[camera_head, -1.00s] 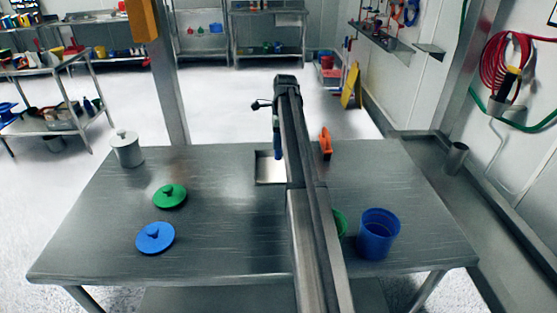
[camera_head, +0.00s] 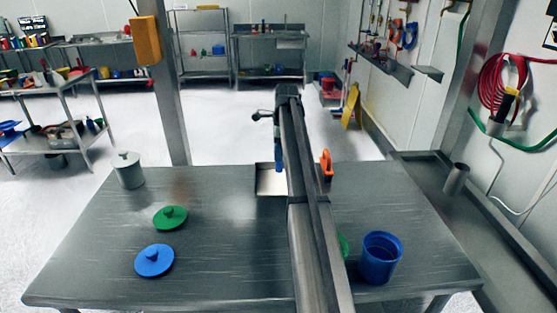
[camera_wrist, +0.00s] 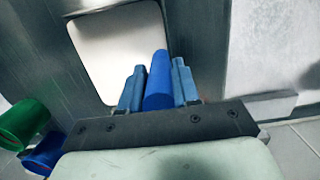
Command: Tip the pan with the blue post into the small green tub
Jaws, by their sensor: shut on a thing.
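The pan (camera_head: 264,191) is a square metal pan with pale contents, near the table's back edge in the head view. It fills the upper middle of the wrist view (camera_wrist: 80,45). Its blue post (camera_wrist: 158,80) stands between the blue fingers of my gripper (camera_wrist: 156,72), which is shut on it. In the head view my gripper (camera_head: 278,158) is partly hidden by my arm. I cannot tell whether the pan touches the table. The small green tub (camera_head: 344,247) is mostly hidden behind my arm; it also shows at the left of the wrist view (camera_wrist: 22,124).
A larger blue tub (camera_head: 380,260) stands right of the green tub. An orange-handled tool (camera_head: 326,165) stands at the table's back. A green lid (camera_head: 170,219), a blue lid (camera_head: 154,262) and a grey lidded pot (camera_head: 128,171) are on the left.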

